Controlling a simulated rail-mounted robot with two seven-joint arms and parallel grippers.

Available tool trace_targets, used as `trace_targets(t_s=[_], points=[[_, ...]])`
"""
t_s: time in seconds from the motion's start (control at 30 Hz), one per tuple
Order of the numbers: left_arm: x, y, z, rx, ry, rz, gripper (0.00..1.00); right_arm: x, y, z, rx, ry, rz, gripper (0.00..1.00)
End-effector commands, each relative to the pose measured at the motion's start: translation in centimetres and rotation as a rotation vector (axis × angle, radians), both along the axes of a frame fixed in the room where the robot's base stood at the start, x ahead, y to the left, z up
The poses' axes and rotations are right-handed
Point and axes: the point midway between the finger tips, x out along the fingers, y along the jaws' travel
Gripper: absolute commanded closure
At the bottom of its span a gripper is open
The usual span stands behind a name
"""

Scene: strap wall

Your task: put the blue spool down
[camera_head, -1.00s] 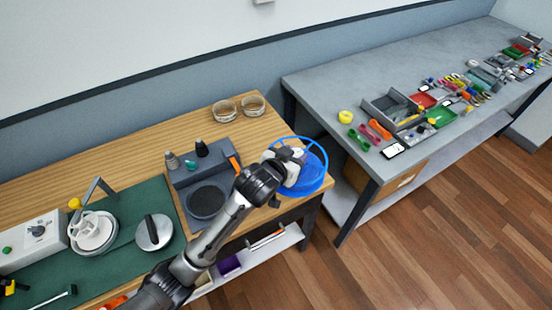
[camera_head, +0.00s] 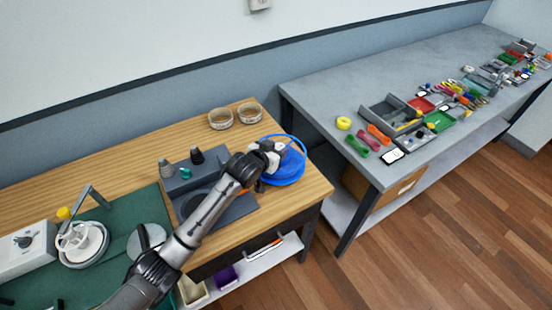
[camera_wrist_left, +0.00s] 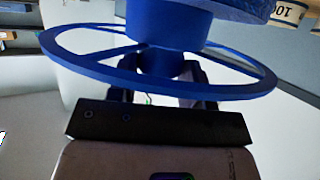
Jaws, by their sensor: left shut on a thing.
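The blue spool (camera_head: 290,170) is at the right end of the wooden bench in the head view. Its open spoked rim stands towards my left gripper (camera_head: 266,157), which is shut on it. In the left wrist view the spool (camera_wrist_left: 160,28) fills the top, with the fingers (camera_wrist_left: 163,88) closed around its hub below the spoked rim. The wound blue part lies beyond the rim. I cannot tell whether the spool touches the bench top. My right gripper is not in view.
The wooden bench (camera_head: 300,200) has bare top near its right end. Two rolls (camera_head: 221,118) and (camera_head: 250,112) stand behind the spool. A dark grey holder (camera_head: 215,190) sits left of it. A grey table (camera_head: 330,90) with trays and tools stands to the right.

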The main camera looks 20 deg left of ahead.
Motion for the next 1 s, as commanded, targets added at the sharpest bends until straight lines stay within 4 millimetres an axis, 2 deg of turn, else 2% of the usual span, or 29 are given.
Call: trace_targets(t_s=[0.3,0.73,0.77,1.0], points=[[0.0,0.0,-3.4,-0.001,-0.002,-0.001,1.00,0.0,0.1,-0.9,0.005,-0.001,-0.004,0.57],[0.0,0.0,-3.8,-0.001,-0.003,-0.001,1.00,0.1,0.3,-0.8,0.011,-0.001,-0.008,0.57],[-0.1,0.0,-4.0,0.000,0.001,-0.001,0.53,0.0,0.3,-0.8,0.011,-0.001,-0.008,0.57],[-0.1,0.0,-4.0,0.000,0.001,-0.001,0.30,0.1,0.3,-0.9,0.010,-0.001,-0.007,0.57]])
